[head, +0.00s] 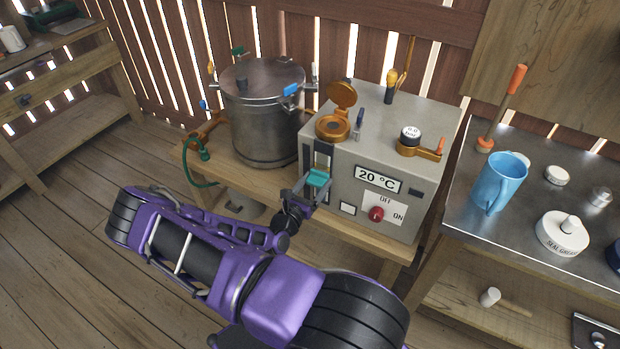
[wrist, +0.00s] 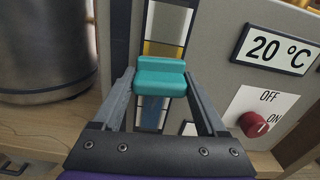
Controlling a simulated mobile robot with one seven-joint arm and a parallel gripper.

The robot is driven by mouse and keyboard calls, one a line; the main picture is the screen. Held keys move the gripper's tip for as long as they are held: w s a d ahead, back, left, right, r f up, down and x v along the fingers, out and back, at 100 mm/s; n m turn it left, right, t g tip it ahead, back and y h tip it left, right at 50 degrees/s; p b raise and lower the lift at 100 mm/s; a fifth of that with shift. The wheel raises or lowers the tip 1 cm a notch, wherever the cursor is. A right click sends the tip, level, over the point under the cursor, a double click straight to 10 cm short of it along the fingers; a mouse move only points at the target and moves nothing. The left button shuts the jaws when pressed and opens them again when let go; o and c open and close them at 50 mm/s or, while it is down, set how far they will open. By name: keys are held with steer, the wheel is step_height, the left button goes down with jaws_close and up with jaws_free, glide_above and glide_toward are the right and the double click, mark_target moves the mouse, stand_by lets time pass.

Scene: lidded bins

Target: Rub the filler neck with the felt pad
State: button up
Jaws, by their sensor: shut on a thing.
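The filler neck (head: 333,127) is a bronze-orange ring on the top left front corner of a grey machine (head: 345,170). Its hinged cap (head: 342,95) stands open behind it. My gripper (head: 312,188) is shut on a teal block, which I take for the felt pad (head: 319,178). The pad also shows between both fingertips in the wrist view (wrist: 161,77). It is in front of the machine's front face, below the filler neck and apart from it. The filler neck is not in the wrist view.
A steel pot (head: 264,115) with a lid and clamps stands left of the machine. A gauge (head: 411,136) and an orange-handled tool (head: 397,78) rise from the machine's top. A red knob (head: 376,214) is on its front. A blue mug (head: 499,180) stands on the right bench.

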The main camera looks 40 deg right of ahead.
steer(key=shift+s+d+p, duration=0.2)
steer(key=shift+s+d, duration=0.05)
steer(key=shift+s, duration=0.25)
steer(key=shift+s+d+p, duration=0.15)
steer(key=shift+s+d, duration=0.05)
steer(key=shift+s, duration=0.25)
steer(key=shift+p+v, duration=0.55)
steer(key=shift+v, duration=2.5)
steer(key=shift+w+a, duration=0.1)
steer(key=shift+a, duration=0.05)
steer(key=v, duration=0.3)
steer(key=shift+p, duration=0.3)
